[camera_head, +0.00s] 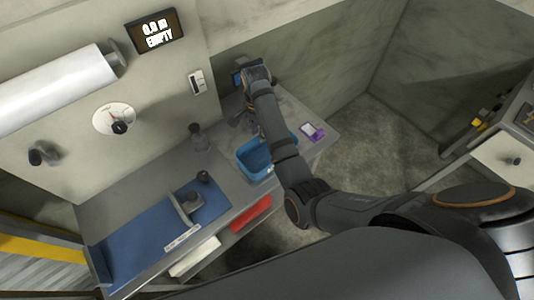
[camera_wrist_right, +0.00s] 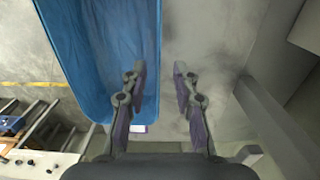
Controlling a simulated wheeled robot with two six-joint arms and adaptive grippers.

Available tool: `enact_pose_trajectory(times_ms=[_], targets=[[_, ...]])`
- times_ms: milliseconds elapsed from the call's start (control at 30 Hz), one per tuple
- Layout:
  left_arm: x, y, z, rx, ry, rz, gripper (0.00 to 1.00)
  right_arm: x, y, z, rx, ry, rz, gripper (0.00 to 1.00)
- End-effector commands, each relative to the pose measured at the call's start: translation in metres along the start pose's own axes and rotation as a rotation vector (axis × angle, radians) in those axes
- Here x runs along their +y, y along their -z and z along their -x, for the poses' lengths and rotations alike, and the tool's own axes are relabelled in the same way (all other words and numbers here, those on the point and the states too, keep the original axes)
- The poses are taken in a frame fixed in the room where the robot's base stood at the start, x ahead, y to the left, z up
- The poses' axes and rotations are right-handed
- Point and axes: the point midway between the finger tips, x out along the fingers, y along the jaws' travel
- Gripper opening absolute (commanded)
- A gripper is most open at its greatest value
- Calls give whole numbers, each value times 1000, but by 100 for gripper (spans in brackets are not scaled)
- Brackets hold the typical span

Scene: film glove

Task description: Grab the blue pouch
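A blue open-topped tub (camera_head: 254,157) stands on the counter in the head view. A large blue surface with a rounded rim, probably this tub (camera_wrist_right: 92,45), fills the upper left of the right wrist view. I cannot clearly identify a separate blue pouch. A small blue patch (camera_head: 237,79) shows beside my right wrist in the head view, too small to tell. My left gripper is out of view.
The counter holds a small purple item (camera_head: 313,132), a dark jar (camera_head: 200,138) and a blue mat (camera_head: 130,245) with a dark device (camera_head: 185,207). A red item (camera_head: 250,214) is below its front edge. Walls bound the back; open floor (camera_head: 345,160) lies right.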

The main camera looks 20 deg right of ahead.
Motion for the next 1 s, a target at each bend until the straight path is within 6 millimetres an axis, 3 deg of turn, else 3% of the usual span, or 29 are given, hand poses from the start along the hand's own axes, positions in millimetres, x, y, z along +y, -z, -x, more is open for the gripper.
enact_pose_trajectory(times_ms=[100, 200, 400, 500, 633, 867, 1000], targets=[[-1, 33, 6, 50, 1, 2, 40, 1, -1, -4, -1, -4, 0, 29], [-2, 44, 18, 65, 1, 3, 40, 1, -5, -19, -1, -5, 0, 29], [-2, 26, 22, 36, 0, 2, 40, 0, -5, -49, -1, -2, 1, 29], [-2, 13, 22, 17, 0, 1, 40, 0, -5, -52, 0, 0, 0, 29], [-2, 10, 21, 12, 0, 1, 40, 0, -5, -52, 0, 1, 0, 29], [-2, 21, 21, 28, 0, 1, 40, 0, -5, -52, 0, 1, 0, 0], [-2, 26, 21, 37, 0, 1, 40, 0, -5, -52, 0, 1, 1, 0]])
